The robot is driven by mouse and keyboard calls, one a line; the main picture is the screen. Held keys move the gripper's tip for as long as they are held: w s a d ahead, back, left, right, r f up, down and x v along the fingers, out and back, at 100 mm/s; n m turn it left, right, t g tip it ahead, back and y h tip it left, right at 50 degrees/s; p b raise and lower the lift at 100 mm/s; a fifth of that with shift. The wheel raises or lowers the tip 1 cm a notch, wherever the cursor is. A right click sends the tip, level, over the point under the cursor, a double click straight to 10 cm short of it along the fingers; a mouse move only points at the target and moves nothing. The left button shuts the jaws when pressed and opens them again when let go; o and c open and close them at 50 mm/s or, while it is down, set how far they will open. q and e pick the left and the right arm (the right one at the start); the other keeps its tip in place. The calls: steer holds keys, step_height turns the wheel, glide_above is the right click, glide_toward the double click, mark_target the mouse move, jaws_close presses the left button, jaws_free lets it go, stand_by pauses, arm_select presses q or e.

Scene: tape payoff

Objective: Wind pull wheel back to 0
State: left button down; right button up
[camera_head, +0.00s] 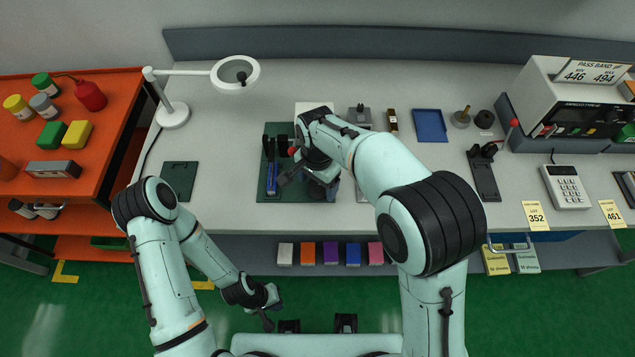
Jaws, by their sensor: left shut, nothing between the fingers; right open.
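A small device with black posts (268,146) and a blue bar (271,178) stands on a dark green mat (264,190) on the bench. A small red part (291,147) shows beside the posts. I cannot pick out the pull wheel or a 0 mark; my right arm hides part of this area. My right gripper (284,179) is over the mat, just right of the blue bar. It is open, and contact with the device cannot be told. My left gripper (268,322) is shut and empty, low in front of the bench, away from the device.
A white lamp (173,115) stands at the bench's left. A blue tray (430,125), a black lever stand (484,172), a calculator (566,187) and a meter (560,100) are to the right. An orange table (105,135) with bottles and blocks is left. Coloured boxes (331,253) sit below the bench.

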steer(key=shift+f, duration=0.35)
steer(key=c, duration=1)
steer(key=shift+c, duration=0.2)
